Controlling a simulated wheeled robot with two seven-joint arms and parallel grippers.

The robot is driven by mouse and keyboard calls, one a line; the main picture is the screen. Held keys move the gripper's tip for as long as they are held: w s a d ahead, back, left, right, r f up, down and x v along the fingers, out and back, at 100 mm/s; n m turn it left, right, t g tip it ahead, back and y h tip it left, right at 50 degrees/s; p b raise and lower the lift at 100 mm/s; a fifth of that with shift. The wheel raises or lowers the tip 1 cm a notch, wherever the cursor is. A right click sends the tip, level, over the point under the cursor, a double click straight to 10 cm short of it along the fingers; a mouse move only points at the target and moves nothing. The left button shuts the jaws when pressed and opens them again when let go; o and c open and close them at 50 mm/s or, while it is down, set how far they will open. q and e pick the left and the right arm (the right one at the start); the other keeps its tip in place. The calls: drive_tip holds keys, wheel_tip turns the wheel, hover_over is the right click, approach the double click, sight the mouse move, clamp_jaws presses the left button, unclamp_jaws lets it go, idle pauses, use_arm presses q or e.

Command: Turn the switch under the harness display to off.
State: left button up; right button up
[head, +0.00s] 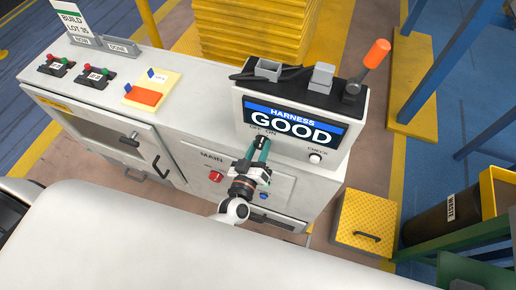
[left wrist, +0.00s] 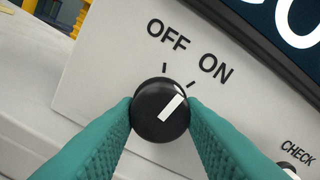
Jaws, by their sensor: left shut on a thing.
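The harness display (head: 292,122) reads "HARNESS GOOD" on a white box at the right end of the counter; a corner of it shows in the left wrist view (left wrist: 296,30). The switch (left wrist: 160,110) is a round black knob with a white pointer line, below OFF and ON labels. Its pointer leans up and right, toward the ON mark. My left gripper (head: 257,150) has its teal fingers on both sides of the knob, shut on it. In the head view the fingers hide the knob. My right gripper is not in view.
A white CHECK button (head: 315,158) sits right of the switch. An orange-topped lever (head: 377,54) and grey connectors stand on top of the box. A red knob (head: 216,176) marked MAIN is on the cabinet front below.

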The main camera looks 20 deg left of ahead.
use_arm(q)
drive_tip(key=n+b, duration=0.1)
drive_tip(key=n, duration=0.4)
drive_tip(key=shift+n, duration=0.6)
drive_tip(key=o, duration=1)
drive_tip(key=shift+s+b, duration=0.1)
drive_tip(key=shift+b, duration=0.2)
